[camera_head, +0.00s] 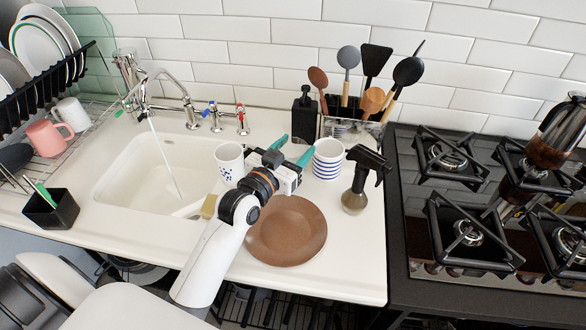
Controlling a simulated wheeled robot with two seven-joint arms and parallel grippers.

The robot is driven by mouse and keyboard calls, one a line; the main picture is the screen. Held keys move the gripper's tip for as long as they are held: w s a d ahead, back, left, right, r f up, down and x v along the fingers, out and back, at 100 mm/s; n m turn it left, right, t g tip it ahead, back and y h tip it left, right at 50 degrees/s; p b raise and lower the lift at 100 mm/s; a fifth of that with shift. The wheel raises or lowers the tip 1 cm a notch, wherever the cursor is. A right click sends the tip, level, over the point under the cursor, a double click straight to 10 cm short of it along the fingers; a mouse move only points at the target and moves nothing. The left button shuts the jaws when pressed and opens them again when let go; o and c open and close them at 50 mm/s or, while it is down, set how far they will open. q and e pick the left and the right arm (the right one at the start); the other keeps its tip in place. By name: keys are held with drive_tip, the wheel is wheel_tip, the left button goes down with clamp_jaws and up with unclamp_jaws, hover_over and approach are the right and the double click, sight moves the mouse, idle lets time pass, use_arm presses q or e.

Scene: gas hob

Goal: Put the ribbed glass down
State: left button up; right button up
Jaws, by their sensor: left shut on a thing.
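My left gripper (293,149) reaches in over the counter between the sink and the utensil holder, above and behind a brown plate (286,231). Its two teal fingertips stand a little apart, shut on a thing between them. I take this to be the ribbed glass, but it hardly shows, as it is clear or hidden by the gripper. I cannot tell whether its base touches the counter. My right gripper is not in view.
A dotted white mug (229,160) and a striped white cup (328,158) flank the gripper closely. A spray bottle (357,190) stands to the right, before the hob (405,215). The sink (128,188) has its tap running. Bare counter (350,265) lies right of the plate.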

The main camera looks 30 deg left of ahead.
use_arm(q)
drive_tip(key=shift+f, duration=1.85)
drive_tip(key=shift+b, duration=0.3)
drive_tip(key=shift+f, duration=0.2)
drive_tip(key=o, duration=0.7)
drive_tip(key=shift+f, duration=0.1)
drive_tip(key=o, duration=0.4)
